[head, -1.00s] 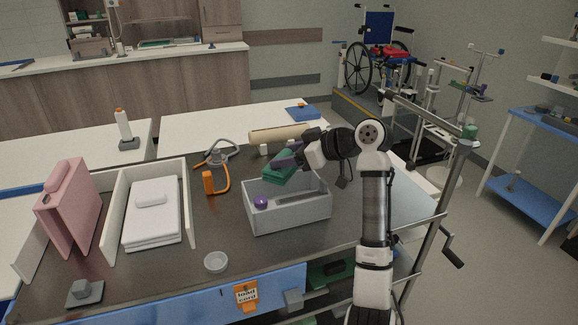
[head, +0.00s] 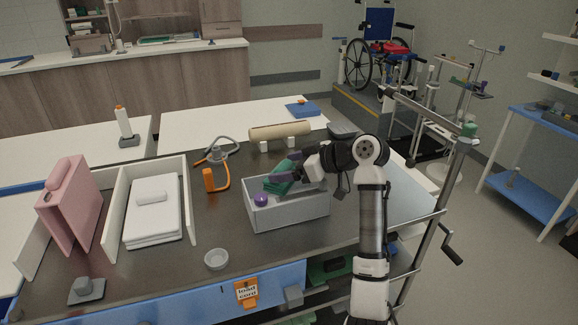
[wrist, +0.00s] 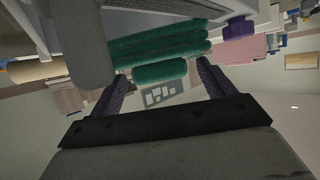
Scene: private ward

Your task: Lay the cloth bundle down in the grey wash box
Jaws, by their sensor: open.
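The grey wash box (head: 292,217) stands on the dark table top, open side up. The green cloth bundle (head: 279,185) is in its far left part, tilted, with its upper part above the rim. My gripper (head: 283,171) reaches over the box from the right, at the bundle. In the wrist view, the fingers of my gripper (wrist: 160,80) are spread apart, with one fold of the green cloth bundle (wrist: 160,46) between their tips. I cannot tell whether the fingers touch it. The bundle's underside is hidden by the box wall.
A purple ball (head: 261,200) lies in the box's left end. A small bowl (head: 216,259) stands in front, and an orange-handled tool (head: 210,180) lies to the left. A beige roll (head: 280,131) lies behind the box. A white tray of folded towels (head: 153,225) stands further left.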

